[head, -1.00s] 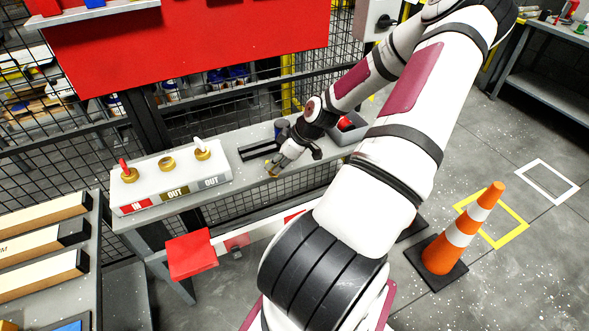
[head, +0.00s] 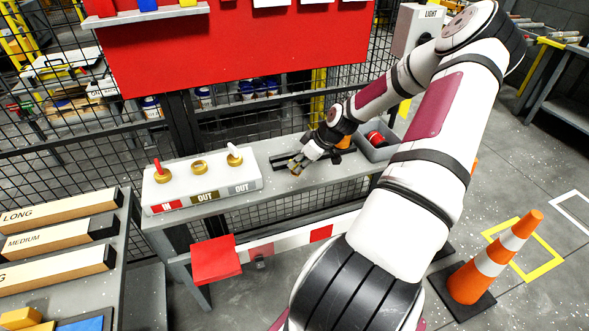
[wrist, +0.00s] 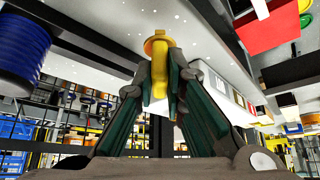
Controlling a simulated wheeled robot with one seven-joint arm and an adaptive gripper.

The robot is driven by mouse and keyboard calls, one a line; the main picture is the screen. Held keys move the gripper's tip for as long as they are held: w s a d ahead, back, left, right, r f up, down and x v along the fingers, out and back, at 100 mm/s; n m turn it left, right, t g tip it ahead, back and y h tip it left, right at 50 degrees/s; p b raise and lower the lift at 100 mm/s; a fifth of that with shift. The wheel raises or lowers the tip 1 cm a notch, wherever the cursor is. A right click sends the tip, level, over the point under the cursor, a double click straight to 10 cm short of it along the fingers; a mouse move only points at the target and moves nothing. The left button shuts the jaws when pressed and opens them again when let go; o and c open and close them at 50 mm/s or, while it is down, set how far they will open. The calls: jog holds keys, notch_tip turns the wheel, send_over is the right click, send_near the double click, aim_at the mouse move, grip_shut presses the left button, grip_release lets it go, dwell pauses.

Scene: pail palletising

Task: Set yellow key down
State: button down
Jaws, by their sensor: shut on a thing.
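The yellow key (wrist: 157,50) is between my gripper's fingertips (wrist: 160,75) in the wrist view, its round flange against or close to a pale surface. In the head view my gripper (head: 297,166) is low over the grey bench (head: 222,208), right of the white key box (head: 205,182). The key shows there only as a small yellow bit. The box has three brass sockets: the left one holds a red key (head: 157,165), the middle one (head: 198,167) looks empty, the right one holds a white key (head: 233,150). I cannot tell whether the yellow key touches the bench.
A grey bin (head: 378,152) with a red item stands to the right. A blue ribbed cylinder (wrist: 20,50) shows in the wrist view. A red panel (head: 240,45) and mesh fence stand behind.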

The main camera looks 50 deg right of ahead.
jog(key=shift+w+d, duration=0.2)
jog(key=shift+w, duration=0.7)
jog(key=shift+f, duration=1.8)
jog(key=c, duration=1.7)
grip_release()
jog(key=shift+f, duration=0.15)
jog(key=shift+o, duration=0.2)
